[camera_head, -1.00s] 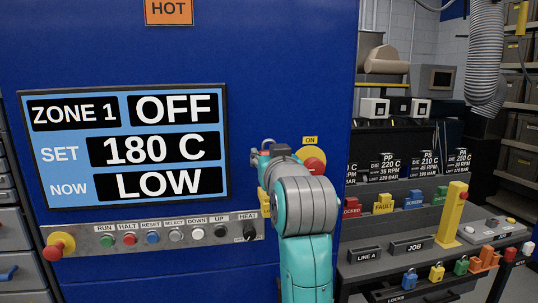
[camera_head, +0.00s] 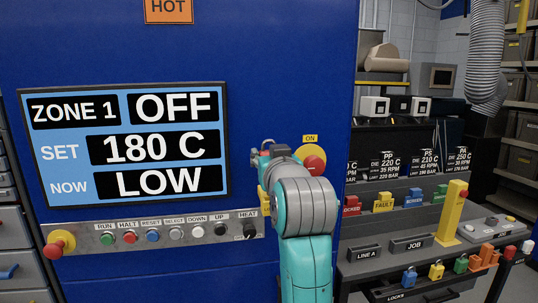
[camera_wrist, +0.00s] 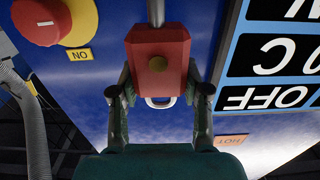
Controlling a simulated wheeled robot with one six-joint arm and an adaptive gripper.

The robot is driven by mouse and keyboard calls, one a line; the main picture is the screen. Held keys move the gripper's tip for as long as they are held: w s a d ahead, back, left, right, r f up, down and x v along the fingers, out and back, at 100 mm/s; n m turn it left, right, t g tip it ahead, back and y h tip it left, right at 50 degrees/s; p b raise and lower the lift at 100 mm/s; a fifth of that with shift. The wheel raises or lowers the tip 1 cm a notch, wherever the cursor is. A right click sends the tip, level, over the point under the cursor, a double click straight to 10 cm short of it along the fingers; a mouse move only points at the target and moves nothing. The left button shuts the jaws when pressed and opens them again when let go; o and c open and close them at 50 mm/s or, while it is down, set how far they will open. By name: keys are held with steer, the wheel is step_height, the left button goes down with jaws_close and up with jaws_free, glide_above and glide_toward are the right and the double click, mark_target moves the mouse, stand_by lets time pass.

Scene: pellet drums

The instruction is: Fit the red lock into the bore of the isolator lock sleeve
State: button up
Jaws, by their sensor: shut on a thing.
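The red lock (camera_wrist: 147,82) is a red block with a round brass spot, held between the two fingers of my gripper (camera_wrist: 158,80) in the wrist view. A pale loop shows at its gripper-side edge, and a grey bar (camera_wrist: 156,12) meets its far edge. I cannot tell whether bar and lock are joined. The isolator has a red knob (camera_head: 313,165) on a yellow plate under an ON label; its knob also shows in the wrist view (camera_wrist: 42,18). In the head view my arm hides most of the gripper. I cannot clearly make out the sleeve or its bore.
The blue machine panel (camera_head: 270,60) fills the middle, with a display (camera_head: 125,145) reading OFF and a button row (camera_head: 160,234) below it. At right, a grey bench (camera_head: 400,250) carries coloured tags, a yellow post (camera_head: 452,212) and hanging padlocks (camera_head: 436,271).

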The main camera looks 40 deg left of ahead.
steer(key=shift+f, duration=2.15)
steer(key=shift+f, duration=0.1)
steer(key=o, duration=1.3)
steer(key=shift+o, duration=0.2)
steer(key=shift+d, duration=0.1)
steer(key=v, duration=1.1)
steer(key=shift+s+d, duration=0.3)
